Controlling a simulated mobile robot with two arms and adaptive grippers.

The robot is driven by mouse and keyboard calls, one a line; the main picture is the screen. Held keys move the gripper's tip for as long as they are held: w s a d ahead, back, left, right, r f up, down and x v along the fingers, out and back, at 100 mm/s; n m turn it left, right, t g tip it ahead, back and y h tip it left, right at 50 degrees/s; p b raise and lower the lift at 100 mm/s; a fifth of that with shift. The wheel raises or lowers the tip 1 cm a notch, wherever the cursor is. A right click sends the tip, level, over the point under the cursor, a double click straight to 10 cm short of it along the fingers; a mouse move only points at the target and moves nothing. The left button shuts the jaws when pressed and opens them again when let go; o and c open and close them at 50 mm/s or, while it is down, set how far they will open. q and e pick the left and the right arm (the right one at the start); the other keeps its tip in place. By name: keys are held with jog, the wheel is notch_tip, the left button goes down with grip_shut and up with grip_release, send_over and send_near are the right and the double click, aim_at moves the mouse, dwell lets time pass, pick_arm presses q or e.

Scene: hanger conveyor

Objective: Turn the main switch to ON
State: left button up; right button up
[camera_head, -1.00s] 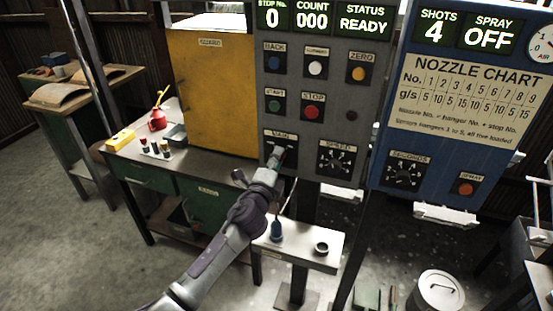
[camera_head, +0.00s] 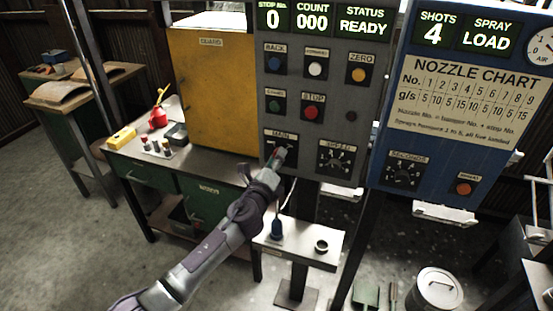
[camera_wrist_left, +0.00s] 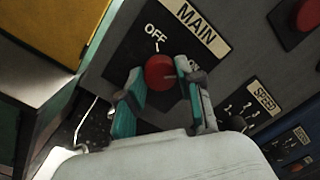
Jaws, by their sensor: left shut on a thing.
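The main switch is a red round knob (camera_wrist_left: 160,72) on a black plate labelled MAIN, with OFF printed above it. A second label at its right is partly hidden by a finger. A pale mark shows on the knob's lower right side. In the head view the main switch plate (camera_head: 291,139) sits at the lower left of the grey control panel (camera_head: 341,112). My left gripper (camera_head: 277,156) reaches up to it and covers part of it. In the left wrist view the left gripper (camera_wrist_left: 165,92) is shut on the knob, one teal finger on each side. My right gripper is not in view.
The speed dial (camera_head: 336,159) is right of the switch, and the red stop button (camera_head: 312,112) is above it. A yellow guard (camera_head: 210,95) stands at the left. The blue spray panel (camera_head: 400,145) is at the right. A small stand (camera_head: 300,247) is below.

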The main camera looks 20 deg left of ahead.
pick_arm(q)
jog(key=shift+f, duration=0.1)
jog(key=o, duration=1.2)
jog(key=shift+c, duration=0.2)
jog(key=s, duration=1.2)
jog(key=shift+a+f, duration=0.2)
jog(key=shift+f, duration=0.15)
jog(key=shift+f, duration=0.1)
